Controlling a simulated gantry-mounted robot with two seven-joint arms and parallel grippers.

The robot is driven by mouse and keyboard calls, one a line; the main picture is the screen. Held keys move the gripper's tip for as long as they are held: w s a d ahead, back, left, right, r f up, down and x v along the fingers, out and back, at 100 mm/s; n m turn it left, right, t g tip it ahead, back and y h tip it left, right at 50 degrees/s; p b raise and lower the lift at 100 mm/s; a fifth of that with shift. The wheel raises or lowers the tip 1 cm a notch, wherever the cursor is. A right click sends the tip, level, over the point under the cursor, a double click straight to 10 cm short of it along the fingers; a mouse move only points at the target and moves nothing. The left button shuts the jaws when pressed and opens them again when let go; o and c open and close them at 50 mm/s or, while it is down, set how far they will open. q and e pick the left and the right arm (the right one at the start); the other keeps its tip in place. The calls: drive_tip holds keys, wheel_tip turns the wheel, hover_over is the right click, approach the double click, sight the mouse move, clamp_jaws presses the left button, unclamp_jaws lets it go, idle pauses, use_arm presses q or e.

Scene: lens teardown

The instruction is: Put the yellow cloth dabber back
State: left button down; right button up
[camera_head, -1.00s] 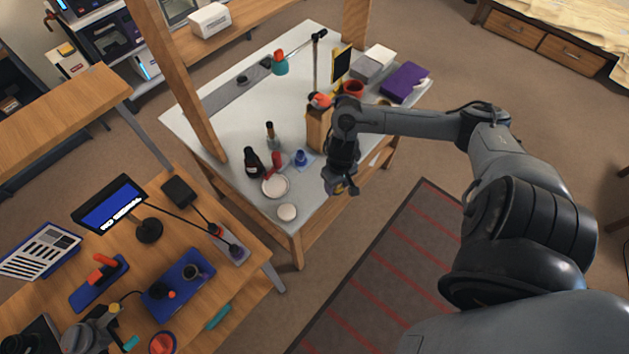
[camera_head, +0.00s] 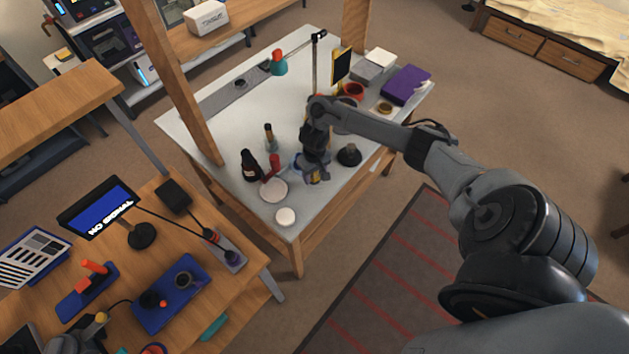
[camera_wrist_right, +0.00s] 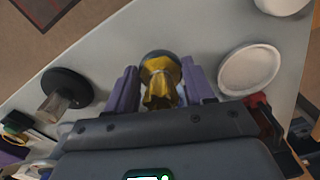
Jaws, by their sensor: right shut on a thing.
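The yellow cloth dabber (camera_wrist_right: 161,86) sits between the two purple fingers of my right gripper (camera_wrist_right: 160,88) in the right wrist view. The gripper is shut on it. A round grey-blue shape (camera_wrist_right: 158,57) shows just past the cloth; I cannot tell whether it belongs to the dabber or lies beneath it. In the head view my right gripper (camera_head: 315,176) is over the front part of the grey-white worktable (camera_head: 230,130), with a little yellow at its jaws. A blue item (camera_head: 298,166) is partly hidden beside it. My left gripper is not in view.
A white dish (camera_head: 274,189) and a small white round item (camera_head: 286,216) are near the front corner. A dark bottle (camera_head: 250,166) and a red item (camera_head: 271,167) stand left of the gripper. A black disc-based item (camera_head: 349,155) is to its right.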

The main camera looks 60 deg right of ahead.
sight(314, 180)
wheel_tip(314, 180, down, 3)
drive_tip(key=shift+f+b, duration=0.1)
drive_tip(key=shift+b, duration=0.45)
drive_tip(key=shift+f, duration=0.3)
drive_tip(key=shift+f, duration=0.2)
drive_tip(key=o, duration=1)
drive_tip(key=shift+r, duration=0.15)
